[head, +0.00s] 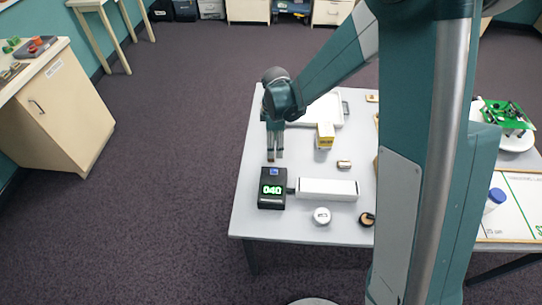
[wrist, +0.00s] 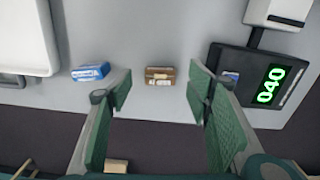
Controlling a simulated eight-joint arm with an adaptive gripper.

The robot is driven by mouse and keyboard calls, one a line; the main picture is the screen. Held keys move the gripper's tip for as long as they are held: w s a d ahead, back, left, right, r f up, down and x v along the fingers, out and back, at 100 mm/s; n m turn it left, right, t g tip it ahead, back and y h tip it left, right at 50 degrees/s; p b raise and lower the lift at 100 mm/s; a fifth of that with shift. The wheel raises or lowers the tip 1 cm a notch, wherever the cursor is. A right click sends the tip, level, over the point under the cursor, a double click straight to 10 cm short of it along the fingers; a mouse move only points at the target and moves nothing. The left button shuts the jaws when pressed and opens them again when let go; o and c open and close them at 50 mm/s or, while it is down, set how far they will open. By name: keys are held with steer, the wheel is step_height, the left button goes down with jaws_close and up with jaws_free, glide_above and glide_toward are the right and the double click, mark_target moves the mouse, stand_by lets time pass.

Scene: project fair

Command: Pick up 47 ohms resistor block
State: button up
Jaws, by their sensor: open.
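My gripper (head: 275,155) is open and empty, pointing down above the left part of the grey table. In the wrist view my gripper (wrist: 160,88) has its two green-padded fingers spread wide. A small brown block with a pale label (wrist: 160,76) shows between the fingertips, apart from both. A blue and white block (wrist: 90,71) lies to its left, just outside the left finger. The labels are too small to read, so I cannot tell which is the 47 ohms resistor block. In the head view I cannot make out these two blocks near my gripper.
A black meter reading 040 (head: 272,188) stands close to my gripper, joined to a white box (head: 328,189). A white tray (wrist: 28,40) is left in the wrist view. A yellow and white box (head: 325,136) and a small brownish block (head: 344,164) stand on the table (head: 262,222).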

steer(key=shift+a+f+b, duration=0.1)
steer(key=shift+f+b, duration=0.5)
steer(key=shift+f, duration=1.8)
steer(key=shift+c, duration=0.2)
steer(key=c, duration=0.9)
